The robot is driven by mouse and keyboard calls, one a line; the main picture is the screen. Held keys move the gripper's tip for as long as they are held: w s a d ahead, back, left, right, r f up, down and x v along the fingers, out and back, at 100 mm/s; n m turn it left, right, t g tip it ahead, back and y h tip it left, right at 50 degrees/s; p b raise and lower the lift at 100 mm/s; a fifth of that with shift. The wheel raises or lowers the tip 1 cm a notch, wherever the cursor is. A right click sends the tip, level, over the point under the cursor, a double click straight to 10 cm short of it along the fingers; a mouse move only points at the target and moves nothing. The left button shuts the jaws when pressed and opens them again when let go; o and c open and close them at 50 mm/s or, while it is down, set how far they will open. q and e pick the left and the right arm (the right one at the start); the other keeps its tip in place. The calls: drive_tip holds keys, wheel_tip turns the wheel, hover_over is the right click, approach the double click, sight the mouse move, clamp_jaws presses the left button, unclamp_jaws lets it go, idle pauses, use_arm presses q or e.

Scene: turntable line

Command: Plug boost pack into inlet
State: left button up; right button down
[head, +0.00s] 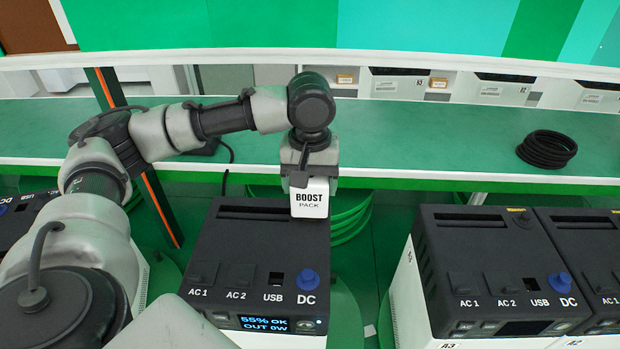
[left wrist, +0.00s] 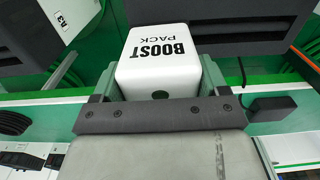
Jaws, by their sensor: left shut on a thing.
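The white boost pack (head: 310,205), lettered BOOST PACK, is held by my left gripper (head: 309,178) over the back right corner of the middle power station (head: 245,246). It also shows in the left wrist view (left wrist: 158,50), between the green fingers of the left gripper (left wrist: 160,82). The station has a dark top with AC 1, AC 2, USB and DC ports. A blue round piece (head: 308,279) sits at its DC port, and its display (head: 264,323) reads 55% OK, OUT 0W. No port is clearly labelled as an inlet. My right gripper is out of view.
Another power station (head: 487,262) stands to the right, with one more (head: 590,255) beside it. A green bench (head: 430,140) runs behind, with a black cable coil (head: 547,149) at right and a black adapter (head: 203,146) at left. Bins line the back shelf.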

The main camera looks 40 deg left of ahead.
use_arm(q)
drive_tip(key=shift+f, duration=0.2)
drive_tip(key=o, duration=1.7)
drive_tip(key=shift+o, duration=0.8)
drive_tip(key=shift+s+f, duration=0.1)
drive_tip(key=shift+r, duration=0.45)
wheel_tip(320, 180, up, 9)
drive_tip(key=shift+d+r+b, duration=0.1)
drive_tip(key=shift+b, duration=0.95)
drive_tip(key=shift+r, duration=0.45)
